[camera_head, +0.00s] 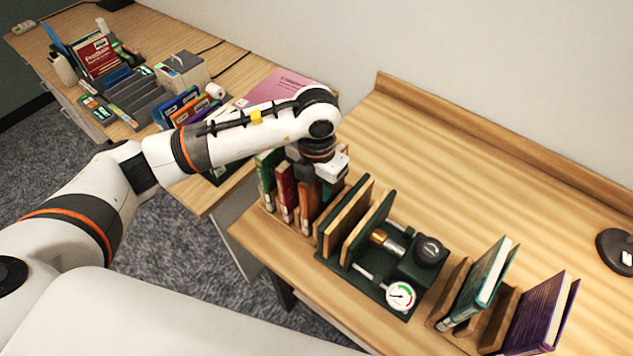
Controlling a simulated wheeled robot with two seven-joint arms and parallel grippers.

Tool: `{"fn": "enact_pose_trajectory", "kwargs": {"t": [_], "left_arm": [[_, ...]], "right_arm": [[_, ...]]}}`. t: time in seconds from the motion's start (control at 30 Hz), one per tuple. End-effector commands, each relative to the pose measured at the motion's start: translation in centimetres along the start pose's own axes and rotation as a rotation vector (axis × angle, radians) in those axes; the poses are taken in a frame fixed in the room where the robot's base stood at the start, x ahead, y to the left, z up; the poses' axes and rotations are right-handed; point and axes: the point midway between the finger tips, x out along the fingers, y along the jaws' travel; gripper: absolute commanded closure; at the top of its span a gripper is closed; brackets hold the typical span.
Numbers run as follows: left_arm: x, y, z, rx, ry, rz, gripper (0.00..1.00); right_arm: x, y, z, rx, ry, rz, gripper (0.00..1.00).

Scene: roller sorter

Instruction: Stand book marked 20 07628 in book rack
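Several books stand upright in a row at the desk's left: a green book (267,175), a red book (287,190) and an orange-brown book (309,205). My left gripper (318,187) points down at the top of this row, by the orange-brown book. My arm hides part of the row, and whether the fingers hold a book cannot be told. A wooden book rack (447,312) at the front right holds a teal book (478,285) and a purple book (538,315), both leaning. Spine labels are too small to read, so 20 07628 cannot be picked out. My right gripper is out of view.
A dark green press (374,287) with wooden boards, a knob and a gauge (400,295) stands between row and rack. A black round base (616,250) is at the right edge. The desk behind (470,170) is clear. A second desk with stationery is far left.

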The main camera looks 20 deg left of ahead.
Motion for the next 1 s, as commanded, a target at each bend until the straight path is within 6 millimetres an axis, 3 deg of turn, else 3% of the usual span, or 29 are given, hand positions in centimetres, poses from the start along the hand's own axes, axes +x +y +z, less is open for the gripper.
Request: {"fn": "enact_pose_trajectory", "kwargs": {"t": [0.07, 0.17, 0.6, 0.8, 1.0], "left_arm": [[-0.5, 0.0, 0.0, 0.0, 0.0, 0.0, 0.6], [-1.3, 0.0, -0.2, -0.001, 0.005, -0.001, 0.6], [-10.5, 0.0, -0.1, 0.0, 0.005, -0.002, 0.6], [-12.1, 0.0, 0.0, -0.001, 0.001, -0.001, 0.6], [-12.3, 0.0, 0.0, -0.001, 0.0, 0.0, 0.6]], "right_arm": [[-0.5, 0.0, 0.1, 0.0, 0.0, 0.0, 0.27], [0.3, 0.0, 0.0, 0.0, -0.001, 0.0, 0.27], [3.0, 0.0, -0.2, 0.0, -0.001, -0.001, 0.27], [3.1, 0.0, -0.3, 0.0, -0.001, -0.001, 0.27], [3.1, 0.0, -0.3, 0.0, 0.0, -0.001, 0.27]]}}
